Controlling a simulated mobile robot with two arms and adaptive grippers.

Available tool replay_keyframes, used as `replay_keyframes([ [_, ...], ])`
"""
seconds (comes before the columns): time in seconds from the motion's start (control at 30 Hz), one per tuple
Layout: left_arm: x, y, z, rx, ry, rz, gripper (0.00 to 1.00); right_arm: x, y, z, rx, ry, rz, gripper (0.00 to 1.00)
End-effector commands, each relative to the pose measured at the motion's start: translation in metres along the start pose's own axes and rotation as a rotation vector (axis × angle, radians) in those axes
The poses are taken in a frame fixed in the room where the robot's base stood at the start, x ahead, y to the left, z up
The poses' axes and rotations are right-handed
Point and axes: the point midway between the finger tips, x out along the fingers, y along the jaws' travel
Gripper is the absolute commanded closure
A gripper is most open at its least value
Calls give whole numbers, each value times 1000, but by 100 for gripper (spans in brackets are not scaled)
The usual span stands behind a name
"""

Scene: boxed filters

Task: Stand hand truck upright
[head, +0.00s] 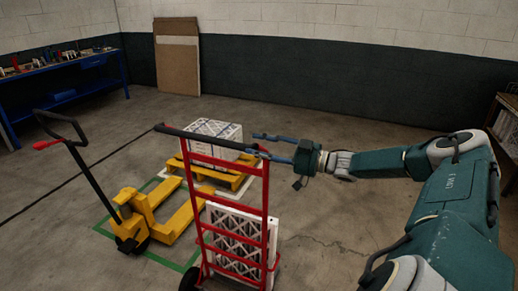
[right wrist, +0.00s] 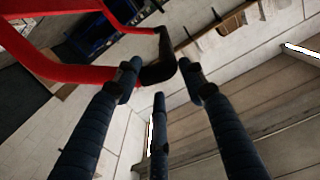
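The red hand truck (head: 206,229) stands on its wheels near the bottom centre of the head view, its frame roughly upright; I cannot tell any slight tilt. It carries a white-framed pleated filter (head: 236,240). Its black handle bar (head: 205,138) crosses the top. My right gripper (head: 262,145) is at the right end of this bar, with its fingers spread above and below it. In the right wrist view the black handle end (right wrist: 158,66) shows between the spread fingertips (right wrist: 158,88); contact is unclear. My left gripper is out of view.
A yellow pallet jack (head: 150,215) with a raised handle stands left of the hand truck. Behind, boxed filters (head: 215,130) sit on a yellow pallet (head: 238,180). A blue workbench (head: 65,70) is at back left, a shelf (head: 505,125) at right. The floor right of the truck is clear.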

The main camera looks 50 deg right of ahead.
Motion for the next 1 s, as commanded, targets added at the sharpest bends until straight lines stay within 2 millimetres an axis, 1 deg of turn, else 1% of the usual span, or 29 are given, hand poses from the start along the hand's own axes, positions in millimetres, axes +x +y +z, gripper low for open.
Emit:
replay_keyframes([
  [0.27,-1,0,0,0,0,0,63,-5,2,0,-2,-3,4,61],
  [1.0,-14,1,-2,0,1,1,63,-56,0,0,0,-3,1,61],
])
